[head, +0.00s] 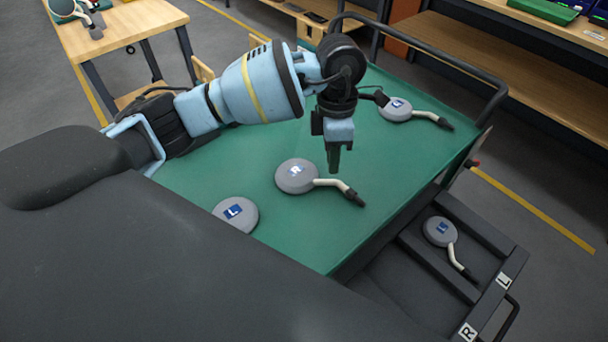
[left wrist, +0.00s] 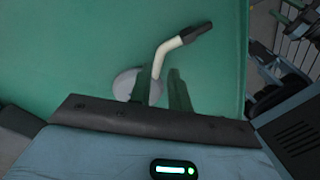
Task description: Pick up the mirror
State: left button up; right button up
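Several grey round mirrors with pale bent stalks and dark ends are in the head view. One mirror (head: 294,180) lies face-down or face-up, I cannot tell which, on the green cart top (head: 215,170); its blue label is hard to read. My left gripper (head: 333,168) points down just beyond its stalk. In the left wrist view this mirror's stalk (left wrist: 165,55) appears between the fingers (left wrist: 160,85), which are apart with nothing held. Its disc is partly hidden by a finger. Another mirror (head: 236,215), labelled L, lies nearer, and one (head: 393,110) lies farther right. My right gripper is out of view.
A dark tray (head: 405,255) marked L and R at the right holds another mirror (head: 439,231). A black rail (head: 440,53) edges the cart's far end. A wooden table (head: 125,25) stands at upper left, and a wooden shelf (head: 480,55) behind.

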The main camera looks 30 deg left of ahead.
aim_at(329, 180)
pick_arm(q)
jog(key=f, duration=0.5)
jog(key=shift+s, duration=0.4)
grip_shut()
jog(key=shift+r, duration=0.1)
